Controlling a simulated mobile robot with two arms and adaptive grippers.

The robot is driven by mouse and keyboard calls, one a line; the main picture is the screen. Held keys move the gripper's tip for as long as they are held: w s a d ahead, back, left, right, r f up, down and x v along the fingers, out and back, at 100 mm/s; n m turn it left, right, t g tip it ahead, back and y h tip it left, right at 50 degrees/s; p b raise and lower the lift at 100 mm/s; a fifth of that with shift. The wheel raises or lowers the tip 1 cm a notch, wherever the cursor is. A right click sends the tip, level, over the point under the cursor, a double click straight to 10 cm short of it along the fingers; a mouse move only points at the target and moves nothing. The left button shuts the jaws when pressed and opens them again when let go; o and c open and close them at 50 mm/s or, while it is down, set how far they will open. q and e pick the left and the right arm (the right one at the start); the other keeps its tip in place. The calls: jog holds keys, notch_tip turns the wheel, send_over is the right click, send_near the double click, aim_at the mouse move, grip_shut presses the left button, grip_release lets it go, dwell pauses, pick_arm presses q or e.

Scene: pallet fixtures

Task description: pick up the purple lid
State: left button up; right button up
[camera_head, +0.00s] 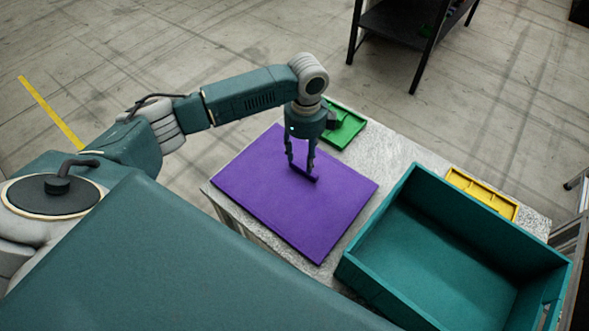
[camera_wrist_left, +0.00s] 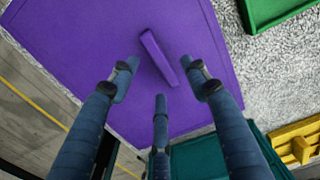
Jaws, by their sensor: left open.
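The purple lid (camera_head: 270,205) is a flat rectangular panel lying on the grey speckled table, with a raised bar handle (camera_head: 303,173) near its middle. In the left wrist view the lid (camera_wrist_left: 80,50) fills much of the picture, and its handle (camera_wrist_left: 158,58) lies just beyond the fingers. My left gripper (camera_head: 302,168) points down over the lid at the handle. Its fingers (camera_wrist_left: 160,85) are spread and hold nothing. I cannot tell whether a fingertip touches the handle. My right gripper is not in view.
A teal open box (camera_head: 360,268) stands on the table at the right and looks empty. A green tray (camera_head: 345,128) lies behind the lid, and a yellow tray (camera_head: 483,193) lies behind the box. A dark shelf (camera_head: 395,22) stands farther back on the floor.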

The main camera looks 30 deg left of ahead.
aim_at(303, 169)
pick_arm(q)
jog(key=f+p, duration=0.1)
jog(key=f, duration=0.3)
jog(key=shift+s+a+f+p, duration=0.1)
jog(key=shift+s+f+p, duration=0.15)
jog(key=shift+p, duration=0.15)
jog(key=shift+f, duration=0.2)
jog(key=shift+w+f, duration=0.1)
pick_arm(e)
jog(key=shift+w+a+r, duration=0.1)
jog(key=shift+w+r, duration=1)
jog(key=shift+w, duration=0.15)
pick_arm(q)
grip_shut()
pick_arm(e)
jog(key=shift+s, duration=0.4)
